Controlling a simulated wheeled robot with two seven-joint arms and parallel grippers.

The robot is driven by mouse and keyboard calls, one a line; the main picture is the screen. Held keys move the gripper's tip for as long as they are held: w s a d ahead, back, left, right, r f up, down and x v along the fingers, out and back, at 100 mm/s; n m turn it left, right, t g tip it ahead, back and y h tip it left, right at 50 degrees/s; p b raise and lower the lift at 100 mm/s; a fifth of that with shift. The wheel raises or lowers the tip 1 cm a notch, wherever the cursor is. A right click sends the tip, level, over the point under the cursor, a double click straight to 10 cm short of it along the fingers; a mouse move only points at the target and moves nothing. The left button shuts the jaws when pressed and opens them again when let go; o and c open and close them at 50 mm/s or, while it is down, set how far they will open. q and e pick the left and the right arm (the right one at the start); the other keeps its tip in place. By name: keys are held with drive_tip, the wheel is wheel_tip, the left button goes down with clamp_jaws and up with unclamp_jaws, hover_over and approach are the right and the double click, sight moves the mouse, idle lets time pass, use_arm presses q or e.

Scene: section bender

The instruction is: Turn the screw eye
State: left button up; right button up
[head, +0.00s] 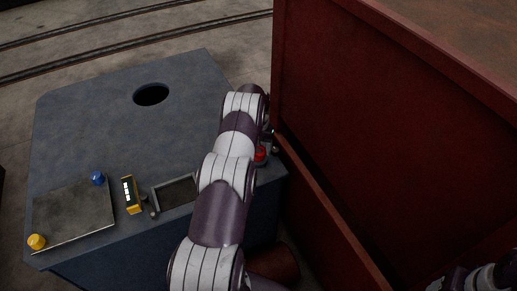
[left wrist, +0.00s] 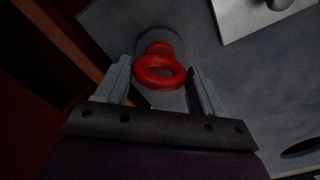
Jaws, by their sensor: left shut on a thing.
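The screw eye is red, with a ring-shaped head (left wrist: 160,71) on a round grey base in the left wrist view. In the head view it shows as a small red piece (head: 261,154) at the right edge of the blue-grey bench top, beside my left arm. My left gripper (left wrist: 163,82) has one finger on each side of the ring and is shut on it. In the head view my left arm hides most of that gripper. My right gripper cannot be made out; only dark arm parts show at the bottom right.
A tall red-brown panel (head: 390,130) stands close to the right of the screw eye. On the bench top (head: 90,120) are a round hole (head: 151,94), a grey plate (head: 75,215) with blue (head: 98,178) and yellow (head: 37,241) knobs, a yellow device (head: 131,195) and a shallow tray (head: 156,198).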

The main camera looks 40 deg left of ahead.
use_arm(q)
drive_tip(key=shift+f+n+b, duration=0.25)
drive_tip(key=shift+n+b, duration=0.5)
drive_tip(key=shift+n, duration=0.15)
drive_tip(key=n+b, duration=0.1)
drive_tip(key=n, duration=0.1)
drive_tip(key=shift+n+b, duration=0.3)
drive_tip(key=shift+r+n+b, duration=0.25)
drive_tip(key=shift+n+b, duration=0.55)
drive_tip(key=shift+n, duration=1)
drive_tip(key=o, duration=1)
drive_tip(key=shift+o, duration=0.2)
